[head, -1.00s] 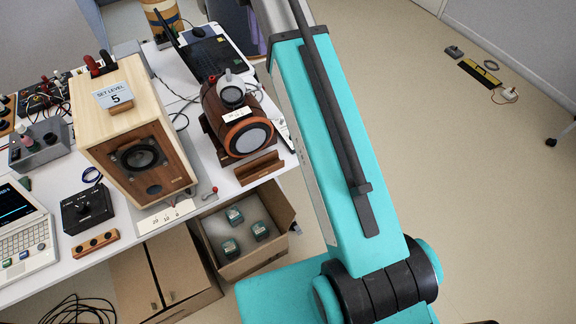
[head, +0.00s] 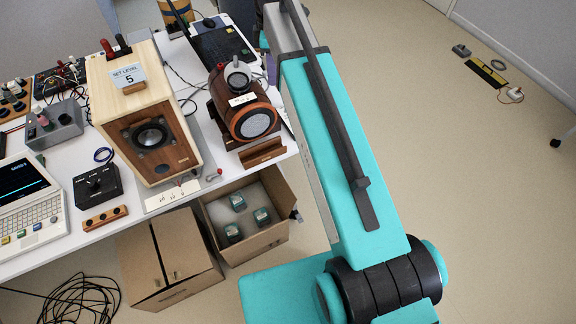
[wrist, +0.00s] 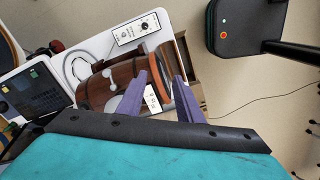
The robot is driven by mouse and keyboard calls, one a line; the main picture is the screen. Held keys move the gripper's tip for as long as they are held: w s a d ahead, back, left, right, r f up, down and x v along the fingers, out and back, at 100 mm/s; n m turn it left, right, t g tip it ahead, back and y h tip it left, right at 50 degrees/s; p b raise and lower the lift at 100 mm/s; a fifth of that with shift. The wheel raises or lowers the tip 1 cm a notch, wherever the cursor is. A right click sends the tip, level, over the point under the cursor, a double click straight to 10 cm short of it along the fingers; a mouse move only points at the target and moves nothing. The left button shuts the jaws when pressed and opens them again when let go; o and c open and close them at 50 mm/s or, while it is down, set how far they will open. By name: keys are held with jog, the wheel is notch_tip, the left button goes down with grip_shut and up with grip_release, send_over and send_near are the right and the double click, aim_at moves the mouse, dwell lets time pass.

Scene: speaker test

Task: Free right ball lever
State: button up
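A small lever with a red ball end (head: 219,172) lies at the table's front edge, just right of the wooden speaker (head: 150,160), in the head view. I cannot make out this lever in the wrist view. The barrel-shaped speaker (head: 240,110) stands further right, and it also shows in the wrist view (wrist: 121,72). My gripper (wrist: 161,76) has two purple fingers spread apart over the front of the barrel speaker, with nothing seen between them but a card and the scene behind. My gripper cannot be made out in the head view.
A scale card (head: 172,194) lies before the wooden speaker. An open carton (head: 272,240) with several small boxes and a closed carton (head: 150,270) stand below the table edge. A white dial box (wrist: 135,30) is beyond the barrel.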

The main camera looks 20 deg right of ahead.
jog(key=s+f+m+b, duration=0.1)
jog(key=s+f+m, duration=0.3)
jog(key=f, duration=0.7)
jog(key=s+f+m+b, duration=0.1)
jog(key=s+f+m, duration=0.3)
jog(key=f, duration=0.7)
jog(key=s+f+m+b, duration=0.1)
jog(key=s+f+m, duration=0.3)
jog(key=f, duration=0.6)
jog(key=shift+s+d+f+g, duration=0.2)
jog(key=shift+s+f+g, duration=0.1)
jog(key=shift+f+g, duration=0.1)
jog(key=s+f+m+g+b, duration=0.2)
jog(key=s+f+g+b, duration=0.3)
jog(key=s+f, duration=2.1)
jog(key=b, duration=0.2)
jog(key=shift+s+f+b, duration=0.2)
jog(key=shift+f+b, duration=0.05)
jog(key=shift+b, duration=0.05)
jog(key=shift+d+m, duration=0.25)
jog(key=shift+m, duration=0.05)
